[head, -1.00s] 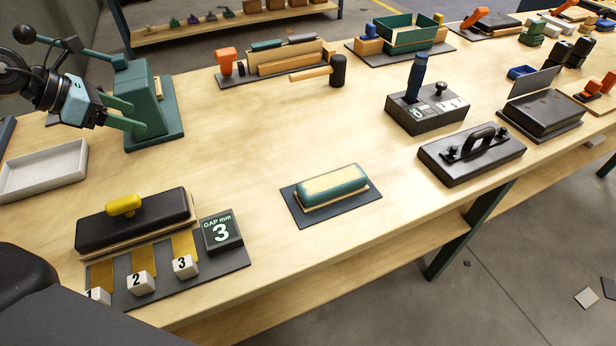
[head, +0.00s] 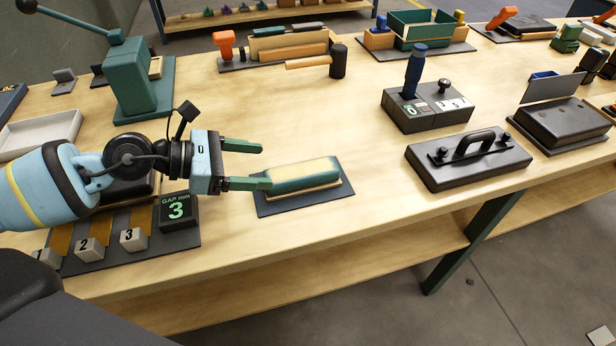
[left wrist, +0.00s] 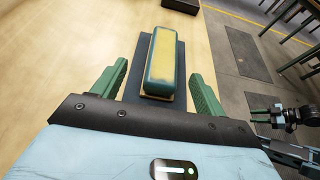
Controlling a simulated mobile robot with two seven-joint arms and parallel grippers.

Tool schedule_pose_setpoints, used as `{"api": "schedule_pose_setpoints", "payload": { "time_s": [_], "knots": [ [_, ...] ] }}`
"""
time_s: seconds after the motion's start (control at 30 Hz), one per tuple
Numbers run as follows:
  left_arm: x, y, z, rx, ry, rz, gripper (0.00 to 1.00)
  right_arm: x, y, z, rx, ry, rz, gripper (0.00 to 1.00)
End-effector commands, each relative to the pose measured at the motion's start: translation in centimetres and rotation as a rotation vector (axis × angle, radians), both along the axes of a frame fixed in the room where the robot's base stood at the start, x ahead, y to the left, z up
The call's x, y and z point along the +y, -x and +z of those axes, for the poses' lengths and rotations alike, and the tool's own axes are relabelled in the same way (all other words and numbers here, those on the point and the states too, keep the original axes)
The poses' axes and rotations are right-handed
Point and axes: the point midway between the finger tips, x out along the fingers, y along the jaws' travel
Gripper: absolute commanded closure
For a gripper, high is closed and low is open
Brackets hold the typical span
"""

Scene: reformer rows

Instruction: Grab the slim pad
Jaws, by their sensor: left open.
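The slim pad (head: 303,174) is a long teal block with a pale yellow top and a thin light base. It lies on a dark mat (head: 335,191). My left gripper (head: 265,166) is open and empty at the pad's left end, with one fingertip close to it in the picture. In the left wrist view the pad (left wrist: 163,60) lies ahead, its near end between the two green fingers, with a gap on each side. I cannot tell whether any finger touches it. What looks like my right gripper (left wrist: 264,108) shows small at the right edge there; its jaw state is unclear.
A gap display (head: 178,209) marked 3 and numbered blocks stand below my left arm. A green press (head: 137,75) stands behind it. A black handled plate (head: 468,160) and a control box (head: 425,108) stand to the right. The table is clear just behind the pad.

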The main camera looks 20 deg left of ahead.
Motion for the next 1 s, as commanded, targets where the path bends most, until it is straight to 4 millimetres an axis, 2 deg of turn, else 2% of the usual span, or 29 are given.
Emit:
{"api": "schedule_pose_setpoints", "payload": {
  "time_s": [0.23, 0.5, 0.67, 1.0],
  "knots": [
    [-0.4, -0.1, 0.0, -0.004, 0.002, -0.003, 0.27, 0.1, 0.0, 0.1, 0.0, -0.003, -0.003, 0.64],
    [-2.1, -1.2, -0.9, -0.004, 0.002, -0.003, 0.27, 0.2, 0.2, 0.4, 0.004, -0.004, -0.007, 0.64],
    [-2.3, -1.3, -1.1, -0.002, 0.001, -0.003, 0.27, 0.2, 0.5, 0.2, 0.011, -0.003, -0.007, 0.64],
    [-5.7, -2.9, -3.0, -0.003, 0.002, -0.002, 0.27, 0.2, 0.3, 1.2, 0.003, -0.003, -0.006, 0.64]
  ]
}}
